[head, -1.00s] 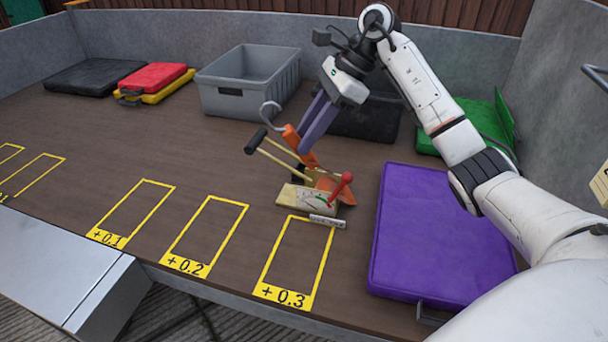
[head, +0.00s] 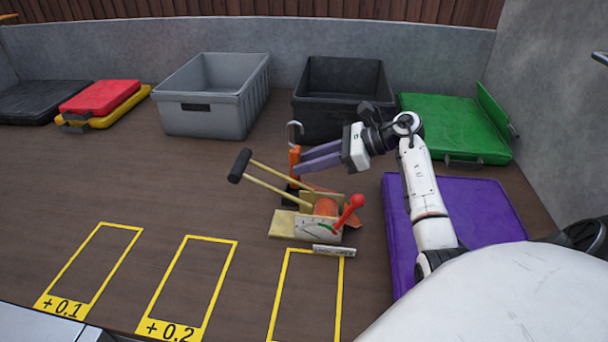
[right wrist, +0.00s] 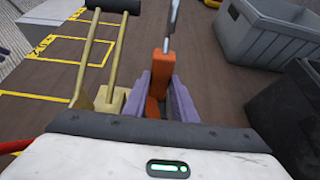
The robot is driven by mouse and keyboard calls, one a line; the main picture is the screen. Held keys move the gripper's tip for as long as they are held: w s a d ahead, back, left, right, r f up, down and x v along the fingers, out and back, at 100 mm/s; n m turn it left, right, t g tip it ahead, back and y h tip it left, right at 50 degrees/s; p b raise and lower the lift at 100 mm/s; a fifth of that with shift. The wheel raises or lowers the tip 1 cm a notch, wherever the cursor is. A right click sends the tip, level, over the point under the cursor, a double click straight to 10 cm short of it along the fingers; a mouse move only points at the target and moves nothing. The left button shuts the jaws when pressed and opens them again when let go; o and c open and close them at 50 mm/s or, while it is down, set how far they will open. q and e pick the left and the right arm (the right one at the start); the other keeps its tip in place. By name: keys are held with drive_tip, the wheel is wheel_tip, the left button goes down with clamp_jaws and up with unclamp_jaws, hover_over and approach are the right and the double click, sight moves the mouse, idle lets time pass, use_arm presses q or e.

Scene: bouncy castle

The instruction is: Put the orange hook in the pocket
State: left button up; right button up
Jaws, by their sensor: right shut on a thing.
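The orange hook (head: 294,157) has an orange body with a grey curved metal end on top. It stands roughly upright in the head view, just behind the wooden-handled device. My right gripper (head: 302,161) has its purple fingers shut on the orange body, reaching in from the right. In the right wrist view the orange body (right wrist: 161,66) sits between the two purple fingers, with the grey metal pointing away. The lower end of the hook is partly hidden by the device. I cannot make out which thing is the pocket. My left gripper is not in view.
A device with wooden handles, a dial (head: 318,227) and a red lever (head: 350,210) stands close by. Behind are a grey crate (head: 205,117) and a black crate (head: 325,122). A purple case (head: 487,212) and green case (head: 455,130) lie right. The table's left middle is clear.

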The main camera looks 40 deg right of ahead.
sight(300, 176)
wheel_tip(300, 176, down, 4)
drive_tip(key=shift+b, duration=0.6)
drive_tip(key=shift+f, duration=0.15)
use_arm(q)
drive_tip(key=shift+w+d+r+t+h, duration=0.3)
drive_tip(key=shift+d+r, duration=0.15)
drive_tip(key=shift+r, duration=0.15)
use_arm(e)
drive_tip(key=o, duration=1.1)
drive_tip(key=shift+r, duration=0.25)
use_arm(q)
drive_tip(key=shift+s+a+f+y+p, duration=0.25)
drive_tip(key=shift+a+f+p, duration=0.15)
drive_tip(key=shift+p, duration=0.15)
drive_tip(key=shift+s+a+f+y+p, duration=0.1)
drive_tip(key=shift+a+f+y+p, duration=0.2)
drive_tip(key=shift+p, duration=0.25)
use_arm(e)
drive_tip(key=v, duration=1.2)
drive_tip(key=shift+f, duration=0.1)
